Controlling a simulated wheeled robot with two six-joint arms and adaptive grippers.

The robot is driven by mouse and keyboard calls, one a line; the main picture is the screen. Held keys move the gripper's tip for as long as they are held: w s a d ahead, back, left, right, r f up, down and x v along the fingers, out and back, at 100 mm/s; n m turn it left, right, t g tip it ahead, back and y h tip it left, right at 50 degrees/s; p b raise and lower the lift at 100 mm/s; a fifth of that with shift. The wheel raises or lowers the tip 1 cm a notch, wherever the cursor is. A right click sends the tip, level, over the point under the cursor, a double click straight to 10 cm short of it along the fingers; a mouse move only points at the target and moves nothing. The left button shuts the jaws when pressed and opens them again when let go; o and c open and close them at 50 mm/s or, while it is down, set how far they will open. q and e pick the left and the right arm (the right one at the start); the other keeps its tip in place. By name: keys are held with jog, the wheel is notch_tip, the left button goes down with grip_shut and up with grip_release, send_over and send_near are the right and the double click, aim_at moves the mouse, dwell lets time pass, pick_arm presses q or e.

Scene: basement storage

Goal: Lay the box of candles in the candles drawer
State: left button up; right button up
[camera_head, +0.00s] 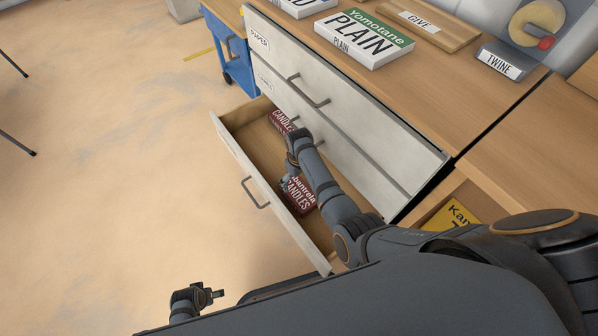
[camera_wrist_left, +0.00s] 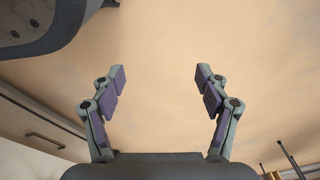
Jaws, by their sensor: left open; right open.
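A dark red box of candles (camera_head: 299,194) lies flat inside the open drawer (camera_head: 232,146), toward its near end. A second dark red candles box (camera_head: 280,121) lies farther back in the same drawer, partly hidden by the drawer front above. My right arm reaches over the drawer, and its gripper (camera_head: 286,184) is open at the edge of the nearer box; whether it touches the box is unclear. My left gripper (camera_head: 213,294) is open and empty over the floor, away from the drawer. In the left wrist view its two fingers (camera_wrist_left: 160,80) stand wide apart.
Closed drawers, one labelled PAPER (camera_head: 259,39), sit above the open one. The worktop (camera_head: 440,75) bears a Yomofane PLAIN box (camera_head: 364,37), a GIVE board (camera_head: 424,23) and a TWINE holder (camera_head: 500,62). A blue cart (camera_head: 236,63) stands behind. The floor at left is mostly clear.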

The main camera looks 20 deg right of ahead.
pick_arm(q)
jog(key=s+f, duration=0.1)
jog(key=s, duration=0.1)
jog(key=s+a+f+p, duration=0.1)
jog(key=s+f, duration=0.1)
jog(key=shift+a, duration=0.1)
jog(key=shift+s, duration=0.2)
dwell(0.3)
